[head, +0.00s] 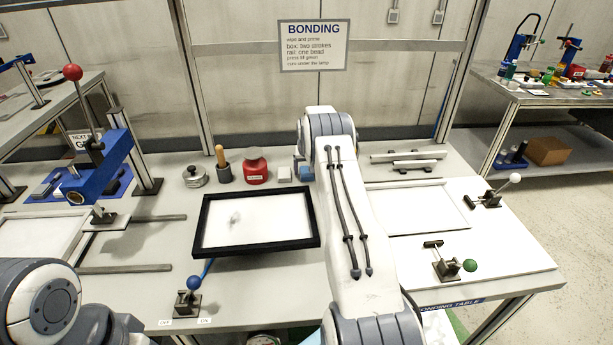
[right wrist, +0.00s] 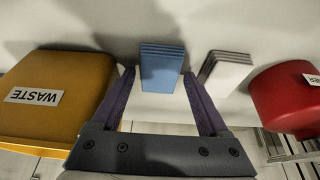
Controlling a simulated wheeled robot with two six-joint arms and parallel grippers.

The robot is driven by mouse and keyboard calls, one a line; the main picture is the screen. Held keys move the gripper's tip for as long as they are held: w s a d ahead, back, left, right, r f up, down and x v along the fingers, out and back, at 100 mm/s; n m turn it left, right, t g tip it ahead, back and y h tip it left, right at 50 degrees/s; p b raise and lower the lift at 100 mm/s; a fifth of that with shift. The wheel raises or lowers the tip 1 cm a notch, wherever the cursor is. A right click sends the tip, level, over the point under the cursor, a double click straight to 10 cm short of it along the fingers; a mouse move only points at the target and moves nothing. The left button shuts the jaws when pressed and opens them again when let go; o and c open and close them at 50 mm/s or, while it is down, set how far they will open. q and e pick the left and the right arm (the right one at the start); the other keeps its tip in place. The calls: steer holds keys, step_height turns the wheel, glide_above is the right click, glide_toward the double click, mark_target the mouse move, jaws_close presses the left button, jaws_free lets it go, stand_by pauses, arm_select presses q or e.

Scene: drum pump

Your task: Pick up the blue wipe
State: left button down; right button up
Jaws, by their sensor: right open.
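The blue wipe (right wrist: 162,70) shows in the right wrist view as a small blue block with several thin layers at its top edge. My right gripper (right wrist: 158,76) is open, with one finger on each side of it. There is a gap at the left finger; the right finger is very close to the blue edge, and I cannot tell if it touches. In the head view the blue wipe (head: 305,173) is partly hidden by my right arm, which also hides most of the right gripper. My left gripper is out of view.
A white layered stack (right wrist: 226,70) is just right of the right finger, with a red can (right wrist: 288,98) beyond it. A yellow bin marked WASTE (right wrist: 60,85) is close on the left. A black-framed white panel (head: 257,221) lies in front on the table.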

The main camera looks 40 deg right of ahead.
mark_target(307, 171)
steer(key=c, duration=1.1)
steer(key=shift+r, duration=0.5)
step_height(307, 171, up, 17)
steer(key=shift+r+b, duration=0.1)
steer(key=shift+b, duration=1.1)
